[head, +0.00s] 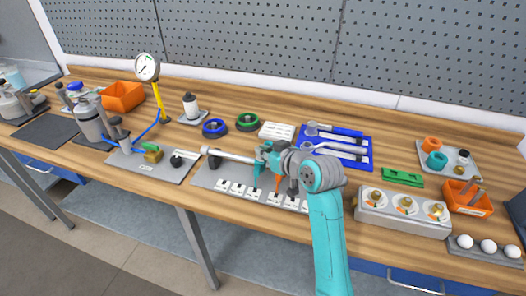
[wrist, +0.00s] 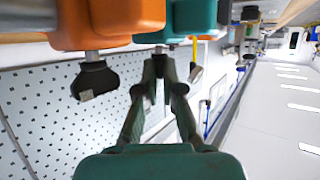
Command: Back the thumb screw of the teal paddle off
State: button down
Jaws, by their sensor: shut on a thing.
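A horizontal grey agitator shaft (head: 232,156) stands over a grey base plate with white labelled spots. The teal paddle (wrist: 197,14) sits on it, next to an orange paddle (wrist: 125,15); the teal one also shows in the head view (head: 264,155), partly hidden by my arm. My gripper (wrist: 159,62) is below the teal paddle, its fingers shut on the thumb screw, which they mostly hide. A black thumb screw (wrist: 94,81) hangs under the orange paddle, to the left of my fingers and apart from them.
A blue tray (head: 369,160) with tools lies behind my arm. A grey block with several dials (head: 400,225) stands to the right, near a tray with orange and teal parts (head: 476,172). A pressure gauge (head: 147,67) stands at the back left.

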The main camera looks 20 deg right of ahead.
jog(key=shift+f+n+y, duration=0.1)
jog(key=shift+n+y, duration=0.3)
jog(key=c, duration=1.3)
grip_release()
jog(key=v, duration=1.2)
jog(key=shift+d, duration=0.1)
